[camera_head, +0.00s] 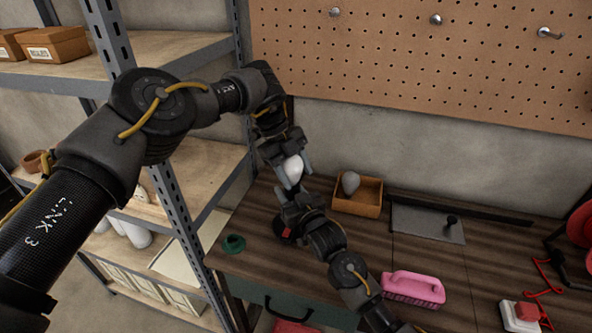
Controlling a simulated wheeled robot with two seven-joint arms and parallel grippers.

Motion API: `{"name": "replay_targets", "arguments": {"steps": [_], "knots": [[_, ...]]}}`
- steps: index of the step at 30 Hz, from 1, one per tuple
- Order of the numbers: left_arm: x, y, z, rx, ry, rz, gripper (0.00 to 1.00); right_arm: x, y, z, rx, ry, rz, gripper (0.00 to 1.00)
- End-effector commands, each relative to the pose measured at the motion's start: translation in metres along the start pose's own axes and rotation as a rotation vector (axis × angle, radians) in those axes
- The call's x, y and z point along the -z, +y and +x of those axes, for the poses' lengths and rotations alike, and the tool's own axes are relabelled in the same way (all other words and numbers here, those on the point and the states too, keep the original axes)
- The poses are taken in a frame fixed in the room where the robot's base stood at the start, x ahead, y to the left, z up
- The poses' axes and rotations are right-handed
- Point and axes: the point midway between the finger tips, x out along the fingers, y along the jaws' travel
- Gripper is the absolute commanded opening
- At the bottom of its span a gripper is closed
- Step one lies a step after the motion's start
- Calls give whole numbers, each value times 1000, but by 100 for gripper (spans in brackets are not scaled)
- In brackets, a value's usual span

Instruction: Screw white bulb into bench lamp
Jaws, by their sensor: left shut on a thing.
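A white bulb (293,168) is between the fingers of my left gripper (290,166), which is shut on it above the bench's left end. My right gripper (293,203), whose arm comes up from the bottom, is just below the bulb and points up at it. Whether its fingers are open or shut is not clear. A dark round thing with a red patch (287,232) lies partly behind the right gripper. I cannot make out the bench lamp clearly; it may be hidden by my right arm.
A wooden box (371,208) with a greyish bulb (350,183) stands at the back of the bench (465,268). A green ring (234,243), a pink brush (413,288), a metal plate (415,222) and a red-and-white switch (522,314) lie around. Shelves (190,175) stand left.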

Motion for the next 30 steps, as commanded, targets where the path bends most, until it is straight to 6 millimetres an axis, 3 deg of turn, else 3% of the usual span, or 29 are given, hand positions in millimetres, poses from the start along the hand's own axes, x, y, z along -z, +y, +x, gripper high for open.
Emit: {"name": "replay_targets", "arguments": {"steps": [9,18,19,23,24,30], "knots": [[0,1,1,-96,46,231,31,-4,0,0,1,-8,-1,0],[1,2,-1,-107,54,258,31,-4,-1,-1,1,-8,-1,0],[1,2,-1,-107,54,258,55,-4,-1,-1,2,-8,-1,0],[1,2,-1,-107,54,257,72,-4,-1,0,2,-9,-1,0],[1,2,-1,-107,54,256,75,-4,-1,0,2,-9,-1,0],[1,2,0,-107,55,255,75,-4,-1,0,2,-9,-1,0]]}}
